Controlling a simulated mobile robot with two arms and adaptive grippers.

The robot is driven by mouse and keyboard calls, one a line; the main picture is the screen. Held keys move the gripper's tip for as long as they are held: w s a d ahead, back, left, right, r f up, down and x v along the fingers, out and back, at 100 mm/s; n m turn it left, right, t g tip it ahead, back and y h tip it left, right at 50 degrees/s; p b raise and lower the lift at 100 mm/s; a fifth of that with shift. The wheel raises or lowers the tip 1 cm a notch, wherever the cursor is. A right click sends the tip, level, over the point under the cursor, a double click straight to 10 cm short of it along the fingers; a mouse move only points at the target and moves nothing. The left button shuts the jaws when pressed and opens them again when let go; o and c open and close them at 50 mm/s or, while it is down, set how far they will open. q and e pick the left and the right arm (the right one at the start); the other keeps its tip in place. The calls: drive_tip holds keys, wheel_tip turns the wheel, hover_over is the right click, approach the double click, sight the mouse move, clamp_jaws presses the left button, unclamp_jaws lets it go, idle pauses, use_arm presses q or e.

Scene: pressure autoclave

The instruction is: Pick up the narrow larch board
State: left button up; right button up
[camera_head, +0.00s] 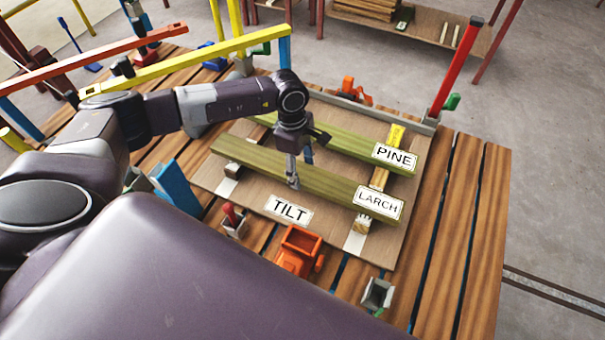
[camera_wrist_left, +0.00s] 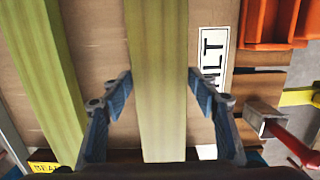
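The larch board (camera_head: 323,182) is a long greenish beam with a LARCH label (camera_head: 379,200) at its right end. It lies across supports on the brown panel. My left gripper (camera_head: 294,172) points down at its middle, with a finger in front of its near side. In the left wrist view the larch board (camera_wrist_left: 158,90) runs between the spread fingers of my left gripper (camera_wrist_left: 160,77). The fingertips are close to both its edges; I cannot tell whether they touch. My right gripper is out of view.
The PINE board (camera_head: 350,146) lies parallel behind the larch board. A TILT label (camera_head: 289,209), an orange bin-like part (camera_head: 299,250) and a grey holder (camera_head: 377,295) are at the near side. A red post (camera_head: 456,70) rises behind right. Slatted table (camera_head: 462,230) is clear at right.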

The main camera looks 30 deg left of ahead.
use_arm(q)
drive_tip(key=c, duration=1.2)
drive_tip(key=shift+w+r, duration=0.1)
drive_tip(key=shift+c, duration=0.2)
